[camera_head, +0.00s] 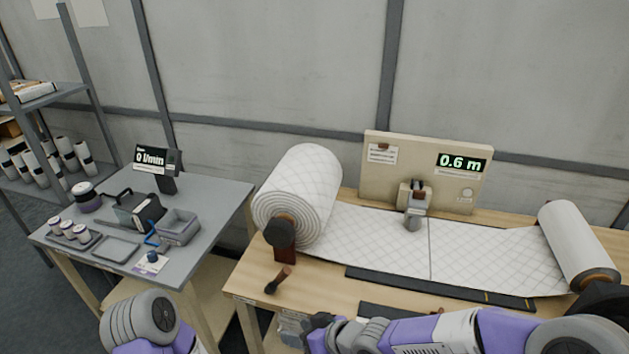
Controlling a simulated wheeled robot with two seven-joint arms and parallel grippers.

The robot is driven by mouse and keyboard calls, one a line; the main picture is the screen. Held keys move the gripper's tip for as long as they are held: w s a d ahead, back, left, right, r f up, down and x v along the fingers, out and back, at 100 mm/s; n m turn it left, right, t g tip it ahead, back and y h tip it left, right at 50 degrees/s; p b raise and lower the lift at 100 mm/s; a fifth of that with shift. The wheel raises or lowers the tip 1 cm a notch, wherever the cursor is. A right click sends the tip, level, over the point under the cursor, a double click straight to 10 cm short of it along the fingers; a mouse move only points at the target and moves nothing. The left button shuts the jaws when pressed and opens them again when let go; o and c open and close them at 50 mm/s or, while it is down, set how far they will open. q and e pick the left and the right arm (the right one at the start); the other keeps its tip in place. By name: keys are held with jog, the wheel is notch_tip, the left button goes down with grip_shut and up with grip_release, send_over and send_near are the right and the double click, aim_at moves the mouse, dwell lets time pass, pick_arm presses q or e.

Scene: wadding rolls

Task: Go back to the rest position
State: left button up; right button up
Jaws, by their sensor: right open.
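My right arm reaches in from the lower right along the front of the wooden bench (236,284). Its dark right gripper (298,328) is at the bench's front edge, small and partly cut by the frame bottom. It is open, with nothing seen in it. Part of my left arm shows at the lower left, in front of the grey table; its gripper is not in view. A large white quilted wadding roll (312,185) sits at the bench's left, its sheet (375,238) running right to a smaller roll (572,240).
A wooden-handled tool (279,279) lies near the bench's left front. A panel (425,160) reading 0.6 m stands behind the sheet. Dark strips (440,289) lie along the front. The grey table (215,208) holds a meter, trays and small jars. Shelves (45,95) stand far left.

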jog(key=d+f+m+g+h, duration=0.15)
jog(key=d+f+m, duration=0.25)
jog(key=f, duration=0.8)
jog(key=s+d+f+m+g+h, duration=0.1)
jog(key=s+d+f+m+g, duration=0.1)
jog(key=s+f, duration=0.4)
jog(key=s+d+f+m+g+h, duration=0.2)
jog(key=s+d+f+m, duration=0.2)
jog(key=f, duration=0.6)
jog(key=s+d, duration=0.2)
jog(key=s, duration=0.1)
jog(key=shift+s+d, duration=0.15)
jog(key=shift+d, duration=0.25)
